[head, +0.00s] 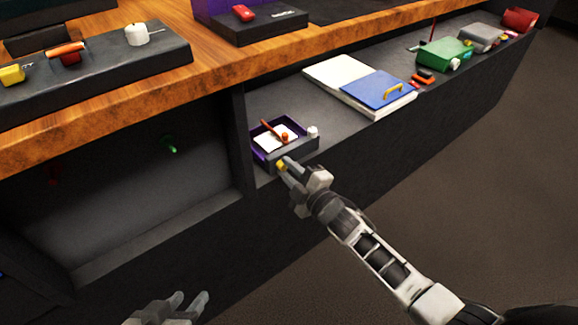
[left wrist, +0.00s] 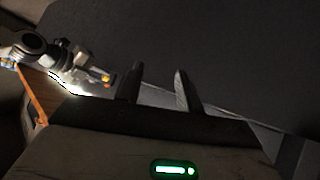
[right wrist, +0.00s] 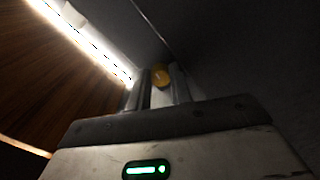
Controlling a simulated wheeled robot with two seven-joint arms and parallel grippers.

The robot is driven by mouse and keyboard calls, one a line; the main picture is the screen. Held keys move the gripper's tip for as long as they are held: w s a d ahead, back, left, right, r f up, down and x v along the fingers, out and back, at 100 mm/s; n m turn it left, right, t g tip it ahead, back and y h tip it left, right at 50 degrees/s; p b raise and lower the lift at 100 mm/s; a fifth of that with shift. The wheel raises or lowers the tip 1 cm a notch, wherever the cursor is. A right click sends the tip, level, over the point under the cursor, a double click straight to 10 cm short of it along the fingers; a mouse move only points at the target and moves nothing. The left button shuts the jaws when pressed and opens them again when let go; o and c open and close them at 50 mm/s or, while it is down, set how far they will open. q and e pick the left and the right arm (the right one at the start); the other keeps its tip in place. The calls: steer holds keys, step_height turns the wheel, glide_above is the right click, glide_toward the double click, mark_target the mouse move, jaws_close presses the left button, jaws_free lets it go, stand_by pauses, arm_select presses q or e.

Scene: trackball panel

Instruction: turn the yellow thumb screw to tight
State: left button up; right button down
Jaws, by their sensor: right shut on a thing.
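The yellow thumb screw (head: 281,164) is on the front side of a small dark box with a purple inside (head: 259,150). The box sits on the grey shelf under the wooden counter. My right gripper (head: 286,168) is at the screw, shut on it; the screw (right wrist: 160,76) shows between its fingers (right wrist: 157,92) in the right wrist view. The screw's marks and exact turn cannot be made out. My left gripper (head: 187,302) is open and empty at the bottom of the head view; its fingers (left wrist: 158,88) stand apart in the left wrist view.
A white knob (head: 313,131) stands on the box's right corner, and an orange-red lever (head: 273,130) lies over its white pad. The wooden counter (head: 100,95) overhangs the shelf at left. Floor at right is clear.

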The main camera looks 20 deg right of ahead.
steer(key=m+p, duration=0.1)
steer(key=m, duration=0.1)
steer(key=shift+m, duration=1.3)
steer(key=shift+m+p, duration=0.4)
steer(key=shift+m, duration=0.5)
steer(key=m, duration=0.2)
steer(key=shift+f+m, duration=0.1)
steer(key=shift+m, duration=0.3)
steer(key=m, duration=0.3)
steer(key=shift+m+p, duration=0.3)
steer(key=shift+p, duration=0.05)
steer(key=m, duration=0.3)
steer(key=shift+a+m, duration=0.1)
steer(key=shift+m, duration=0.2)
steer(key=m, duration=0.2)
steer(key=shift+s+m, duration=0.1)
steer(key=shift+m, duration=0.3)
steer(key=m, duration=0.3)
steer(key=shift+b, duration=0.4)
steer(key=shift+a+m, duration=0.1)
steer(key=shift+m, duration=1.1)
arm_select(q)
steer(key=shift+a+r+t+b, duration=0.15)
steer(key=shift+r+t+b, duration=0.25)
steer(key=shift+r, duration=0.8)
arm_select(e)
steer(key=shift+m, duration=0.6)
arm_select(q)
steer(key=shift+s+f, duration=0.1)
steer(key=shift+f, duration=0.05)
